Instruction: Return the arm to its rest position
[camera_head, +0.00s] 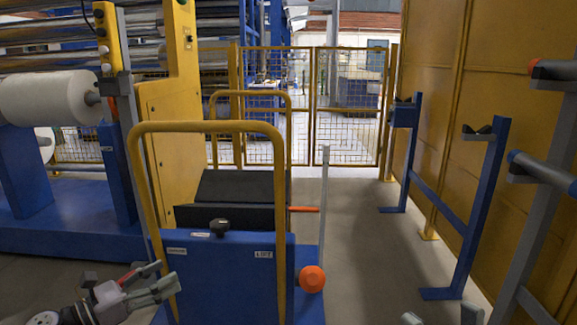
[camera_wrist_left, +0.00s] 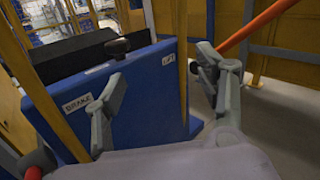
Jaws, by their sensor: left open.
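My left gripper (camera_head: 166,276) is at the lower left of the head view, with its fingers apart and nothing held between them. It is close to the left post of the yellow handle (camera_head: 205,127) of a blue lift cart (camera_head: 225,265). In the left wrist view, my two left fingers (camera_wrist_left: 165,78) stand apart. A yellow post (camera_wrist_left: 182,60) shows between them there; I cannot tell how near it is. My right gripper (camera_head: 441,315) shows only as two separated grey tips at the bottom edge of the head view. The rest of it is out of frame.
The cart has a black knob (camera_head: 219,227) and an orange knob (camera_head: 312,279). A white film roll (camera_head: 50,97) hangs on the machine at left. Blue stands (camera_head: 480,200) line the yellow wall at right. Clear floor (camera_head: 365,240) lies between cart and stands.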

